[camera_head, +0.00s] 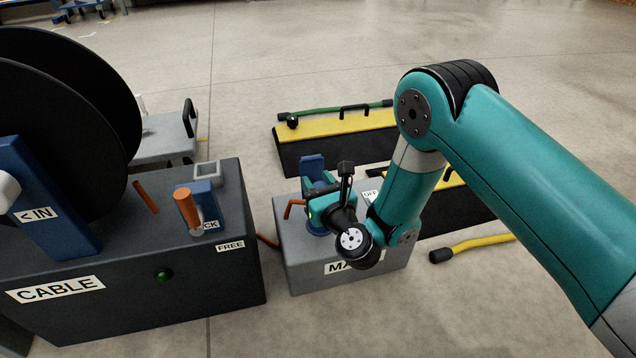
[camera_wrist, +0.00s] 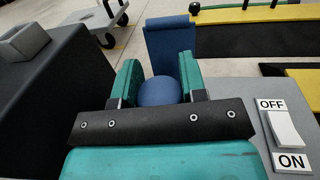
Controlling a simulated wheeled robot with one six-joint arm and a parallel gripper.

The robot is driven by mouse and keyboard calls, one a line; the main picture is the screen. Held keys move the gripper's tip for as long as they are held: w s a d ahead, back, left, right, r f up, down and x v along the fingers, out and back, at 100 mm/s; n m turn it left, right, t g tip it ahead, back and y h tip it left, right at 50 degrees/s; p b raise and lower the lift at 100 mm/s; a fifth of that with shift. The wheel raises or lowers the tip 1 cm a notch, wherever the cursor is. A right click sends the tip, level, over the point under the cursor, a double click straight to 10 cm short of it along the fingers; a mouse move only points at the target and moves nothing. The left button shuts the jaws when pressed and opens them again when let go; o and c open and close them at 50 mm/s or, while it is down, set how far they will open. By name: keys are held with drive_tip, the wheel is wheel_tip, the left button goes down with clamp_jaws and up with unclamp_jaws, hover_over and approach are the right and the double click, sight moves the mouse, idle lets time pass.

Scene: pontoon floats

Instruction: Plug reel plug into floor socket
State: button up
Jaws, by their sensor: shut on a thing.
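My gripper (camera_head: 318,192) is over the grey mains box (camera_head: 300,262) in the head view. In the wrist view its two teal fingers (camera_wrist: 160,78) close on a rounded blue body (camera_wrist: 160,91), which appears to be the reel plug. A blue socket part (camera_head: 318,226) shows under my gripper on the box top. An upright blue flap (camera_head: 312,164), also in the wrist view (camera_wrist: 171,45), stands behind the fingers. A short orange cable piece (camera_head: 291,207) shows left of the gripper. My gripper hides the contact between plug and socket, so I cannot tell whether it is seated.
The dark reel box (camera_head: 200,290) with the black reel (camera_head: 60,120) stands left, bearing an orange lever (camera_head: 187,207). A white rocker switch (camera_wrist: 285,128) marked OFF and ON is right of my gripper. Black-yellow ramps (camera_head: 340,140) lie behind; a yellow cable (camera_head: 480,244) lies right.

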drive_tip(key=shift+f+b, duration=1.55)
drive_tip(key=o, duration=1.1)
drive_tip(key=shift+r, duration=0.1)
drive_tip(key=shift+c, duration=0.2)
